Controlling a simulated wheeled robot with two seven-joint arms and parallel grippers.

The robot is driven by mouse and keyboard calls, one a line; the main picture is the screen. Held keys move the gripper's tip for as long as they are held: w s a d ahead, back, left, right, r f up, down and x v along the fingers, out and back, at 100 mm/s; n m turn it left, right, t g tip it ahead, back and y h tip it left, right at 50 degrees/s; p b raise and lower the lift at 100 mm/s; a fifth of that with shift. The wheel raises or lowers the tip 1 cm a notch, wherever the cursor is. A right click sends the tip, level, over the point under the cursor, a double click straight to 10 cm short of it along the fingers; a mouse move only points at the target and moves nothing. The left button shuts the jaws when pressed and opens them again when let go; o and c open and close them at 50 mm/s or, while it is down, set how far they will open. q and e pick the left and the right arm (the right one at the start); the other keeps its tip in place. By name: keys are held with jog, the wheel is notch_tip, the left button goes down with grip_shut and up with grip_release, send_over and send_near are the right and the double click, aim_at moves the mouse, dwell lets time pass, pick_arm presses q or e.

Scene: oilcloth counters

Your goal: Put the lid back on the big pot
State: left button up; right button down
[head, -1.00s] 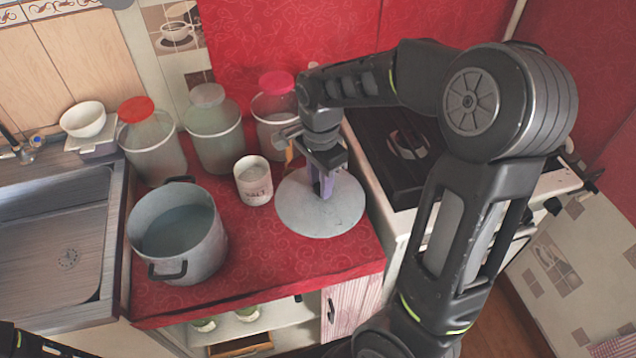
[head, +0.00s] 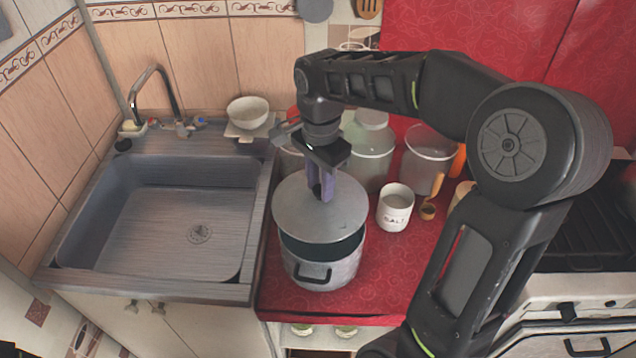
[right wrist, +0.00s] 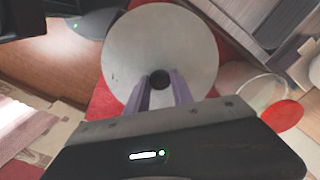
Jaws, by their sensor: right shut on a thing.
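My right gripper (head: 322,188) is shut on the knob of the round grey lid (head: 312,218). The lid hangs over the big grey pot (head: 322,272), covering the back part of its mouth. A dark strip of the opening and the front handle show below the lid's near edge. The lid seems to be above the rim, not seated on it; the rim's far side is hidden. In the right wrist view the purple fingers (right wrist: 160,94) pinch the dark knob at the lid's middle (right wrist: 160,42). My left gripper is not in view.
A white salt jar (head: 395,207) stands right of the pot, with a wooden spoon (head: 430,207) near it. Glass jars (head: 428,160) stand behind. The sink (head: 165,225) is left, the stove (head: 555,235) right. Red counter is free in front right.

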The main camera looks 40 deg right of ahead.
aim_at(322, 204)
jog(key=shift+s+d, duration=0.2)
jog(key=shift+d, duration=0.05)
jog(key=shift+a+f, duration=0.1)
jog(key=shift+f, duration=0.05)
jog(key=shift+f+b, duration=2.5)
jog(key=shift+f, duration=0.6)
jog(key=shift+f, duration=0.15)
jog(key=c, duration=1)
grip_release()
jog(key=shift+c, duration=0.2)
jog(key=shift+o, duration=0.6)
